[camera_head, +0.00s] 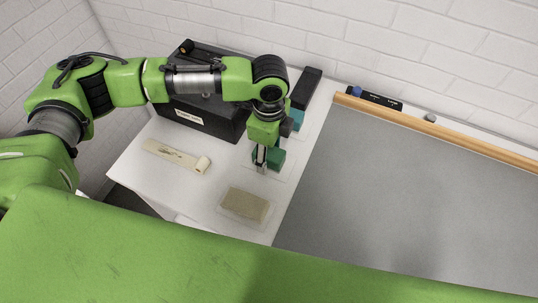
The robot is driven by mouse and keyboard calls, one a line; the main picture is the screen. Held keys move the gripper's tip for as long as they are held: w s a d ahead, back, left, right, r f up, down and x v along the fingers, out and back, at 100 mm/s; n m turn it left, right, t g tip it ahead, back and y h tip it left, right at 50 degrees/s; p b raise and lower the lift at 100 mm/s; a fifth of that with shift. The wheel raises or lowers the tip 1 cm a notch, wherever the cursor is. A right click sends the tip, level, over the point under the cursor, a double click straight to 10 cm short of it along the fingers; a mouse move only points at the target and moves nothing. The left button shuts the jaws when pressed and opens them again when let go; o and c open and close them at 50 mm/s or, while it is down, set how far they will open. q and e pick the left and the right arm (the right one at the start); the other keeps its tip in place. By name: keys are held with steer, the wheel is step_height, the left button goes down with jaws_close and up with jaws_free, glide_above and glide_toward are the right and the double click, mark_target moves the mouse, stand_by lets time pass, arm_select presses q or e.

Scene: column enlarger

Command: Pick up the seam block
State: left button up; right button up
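My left gripper (262,168) points down over the white worktop, near its middle. A teal-green block (277,156) lies right at its fingertips, partly behind them. The fingers overlap the block in the picture; I cannot tell whether they touch or grip it. No label shows which thing is the seam block; the teal-green block is the one at the gripper. A flat tan block (245,205) lies apart, nearer the front of the worktop. My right gripper is not in view.
A black labelled case (210,118) stands behind, under my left arm. A cream strip-shaped tool (177,157) lies to the left. A dark long box (306,87) and a teal piece (298,119) are at the back. A grey board (400,195) with a wooden bar (440,133) fills the right.

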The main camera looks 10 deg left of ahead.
mark_target(269, 152)
arm_select(q)
steer(key=c, duration=1.3)
steer(key=shift+o, duration=0.2)
steer(key=shift+r, duration=0.1)
steer(key=shift+r, duration=0.45)
step_height(269, 152, up, 2)
steer(key=shift+r+b, duration=0.2)
steer(key=shift+b, duration=0.15)
steer(key=s+d+r+b, duration=0.2)
steer(key=s+r, duration=0.7)
steer(key=s, duration=0.5)
steer(key=shift+r+b, duration=0.35)
